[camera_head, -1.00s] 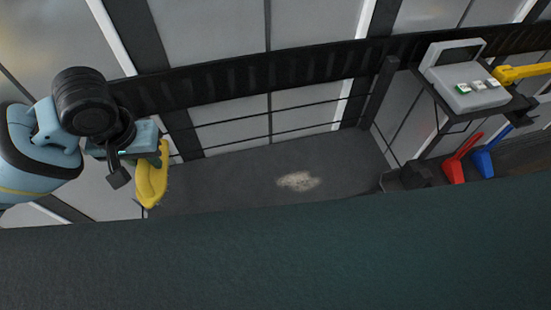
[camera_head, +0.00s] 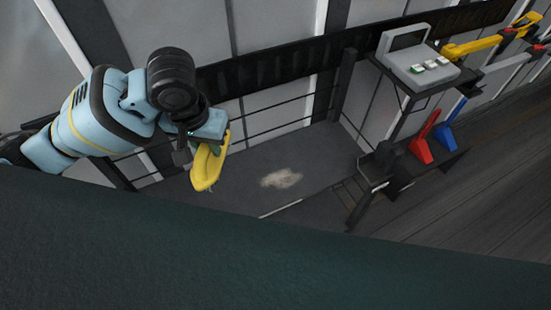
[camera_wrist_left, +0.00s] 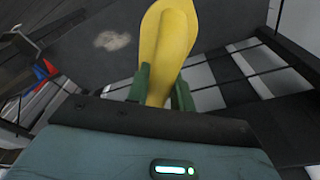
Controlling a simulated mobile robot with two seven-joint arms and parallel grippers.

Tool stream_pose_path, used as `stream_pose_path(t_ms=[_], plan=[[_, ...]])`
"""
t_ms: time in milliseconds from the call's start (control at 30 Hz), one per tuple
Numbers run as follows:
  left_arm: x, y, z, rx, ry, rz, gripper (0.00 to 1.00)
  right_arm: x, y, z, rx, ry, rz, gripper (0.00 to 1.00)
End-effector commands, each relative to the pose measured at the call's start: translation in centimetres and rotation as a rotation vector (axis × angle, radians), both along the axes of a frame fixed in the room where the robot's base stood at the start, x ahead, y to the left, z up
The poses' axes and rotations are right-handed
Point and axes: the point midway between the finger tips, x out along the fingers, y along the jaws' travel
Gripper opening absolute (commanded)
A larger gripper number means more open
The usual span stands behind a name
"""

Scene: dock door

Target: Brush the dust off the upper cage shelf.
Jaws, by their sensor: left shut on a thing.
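My left gripper (camera_head: 213,146) is shut on a yellow brush (camera_head: 206,168) and holds it above the left part of the dark shelf (camera_head: 235,190). The left wrist view shows the brush (camera_wrist_left: 172,45) between the green fingers of the gripper (camera_wrist_left: 158,88). A pale dust patch (camera_head: 281,178) lies on the shelf to the right of the brush, apart from it. The dust also shows in the left wrist view (camera_wrist_left: 112,40). The bristles are mostly hidden. My right gripper is not in view.
A grey device with buttons (camera_head: 420,68) stands on a small stand at the right. A red scoop-like item (camera_head: 421,143) and a blue one (camera_head: 446,132) sit below it. A dark green surface (camera_head: 200,255) fills the foreground. Thin rails (camera_head: 270,128) run behind the shelf.

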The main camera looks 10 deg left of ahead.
Motion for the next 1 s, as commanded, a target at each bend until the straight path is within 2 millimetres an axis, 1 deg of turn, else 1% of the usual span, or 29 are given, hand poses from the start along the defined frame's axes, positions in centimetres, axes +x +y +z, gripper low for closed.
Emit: stream_pose_path(t_ms=[200,267,367,600,1000], plan=[[0.2,-0.2,-0.2,-0.001,0.0,-0.029,0.0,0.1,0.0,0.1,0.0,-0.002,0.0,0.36],[0.4,-0.4,-0.4,0.0,0.0,-0.072,0.0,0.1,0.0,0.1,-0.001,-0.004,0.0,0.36],[1.0,-1.1,-1.2,-0.001,0.001,-0.189,0.0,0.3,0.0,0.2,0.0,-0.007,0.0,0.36],[2.9,-3.2,-3.8,-0.001,0.0,-0.598,0.0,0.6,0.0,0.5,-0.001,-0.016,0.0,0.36],[5.4,-6.8,-8.5,-0.002,-0.001,-1.289,0.0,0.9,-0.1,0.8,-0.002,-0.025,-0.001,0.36]])
